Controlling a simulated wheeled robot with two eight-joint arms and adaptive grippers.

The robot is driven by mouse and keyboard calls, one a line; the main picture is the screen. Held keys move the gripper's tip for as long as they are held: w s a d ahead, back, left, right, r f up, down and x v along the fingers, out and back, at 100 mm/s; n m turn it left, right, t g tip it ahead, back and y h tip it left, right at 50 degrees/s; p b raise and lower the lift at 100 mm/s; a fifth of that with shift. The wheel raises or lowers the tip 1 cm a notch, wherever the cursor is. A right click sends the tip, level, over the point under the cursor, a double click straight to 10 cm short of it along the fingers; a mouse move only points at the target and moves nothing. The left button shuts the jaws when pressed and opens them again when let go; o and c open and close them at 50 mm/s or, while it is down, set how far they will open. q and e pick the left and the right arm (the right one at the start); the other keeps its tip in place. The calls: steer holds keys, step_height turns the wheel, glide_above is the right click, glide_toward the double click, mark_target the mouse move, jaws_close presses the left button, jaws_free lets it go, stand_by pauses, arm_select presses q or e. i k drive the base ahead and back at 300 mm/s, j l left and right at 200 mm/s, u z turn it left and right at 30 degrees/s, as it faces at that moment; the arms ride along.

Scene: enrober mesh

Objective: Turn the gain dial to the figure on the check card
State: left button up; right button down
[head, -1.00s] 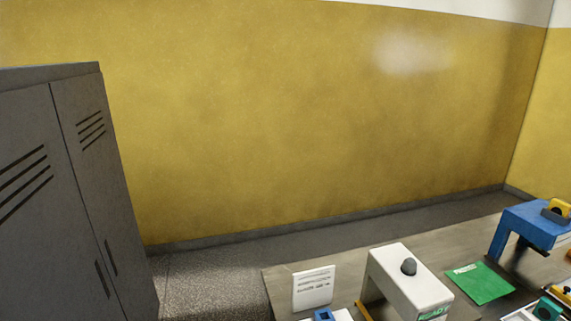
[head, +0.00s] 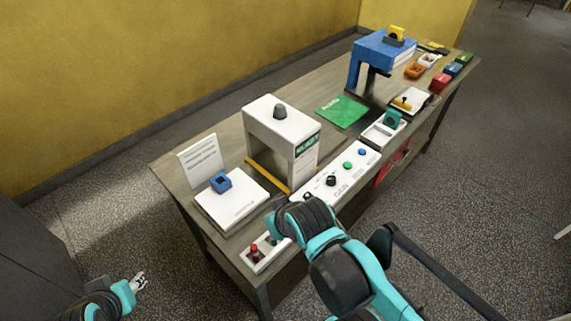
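The white control panel (head: 357,166) lies along the table's front edge, with a black knob (head: 331,181) that appears to be the gain dial, by the word GAIN. The dial's figures are too small to read. A white card with printed lines (head: 200,158) stands upright at the table's left end; its text is unreadable, and I cannot tell if it is the check card. My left gripper (head: 140,281) is low at the left, away from the table; its opening is too small to judge. My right arm covers the panel's near end; its fingers are hidden.
A white gantry (head: 272,120) stands behind the panel. A blue press-like frame (head: 383,48), a green sheet (head: 342,111) and coloured boxes are farther right. A white plate with a blue block (head: 221,182) lies left. A red-knobbed tray (head: 250,264) sits at the near corner.

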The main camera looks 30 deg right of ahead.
mark_target(331, 180)
steer(key=k+l+z, duration=0.15)
steer(key=l+z, duration=0.65)
steer(key=z, duration=0.15)
steer(key=i+l+z, duration=0.1)
steer(key=z, duration=0.25)
steer(key=i+l+z, duration=0.15)
steer(key=z, duration=0.25)
steer(key=l, duration=0.15)
